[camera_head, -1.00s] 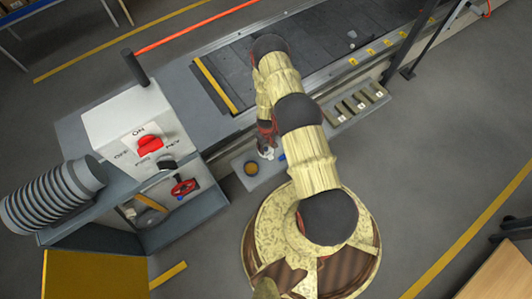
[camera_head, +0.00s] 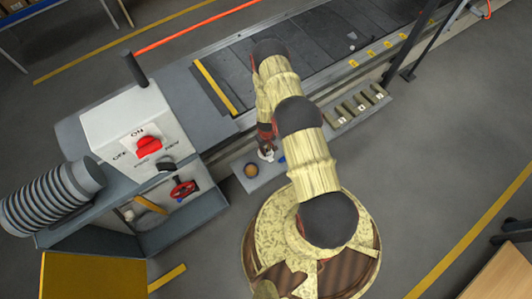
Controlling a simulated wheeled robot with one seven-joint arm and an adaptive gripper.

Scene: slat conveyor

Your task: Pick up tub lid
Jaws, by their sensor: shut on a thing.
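My gripper (camera_head: 266,147) points down over a small grey shelf beside the conveyor, largely covered by my own arm. It is shut on a small whitish thing, which I take to be the tub lid (camera_head: 266,156); only a bit of it shows at the fingertips. I cannot tell whether it touches the shelf. A round brown-topped thing (camera_head: 251,170) stands on the shelf just left of and below my gripper. A small blue thing (camera_head: 282,160) shows partly on the right, beside my arm.
The dark slat conveyor (camera_head: 320,55) runs behind my arm, with small pale bits on it. A control box (camera_head: 135,125) with a red switch stands at left, above an open tray with a red valve wheel (camera_head: 184,188). A slotted rack (camera_head: 361,104) lies to the right.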

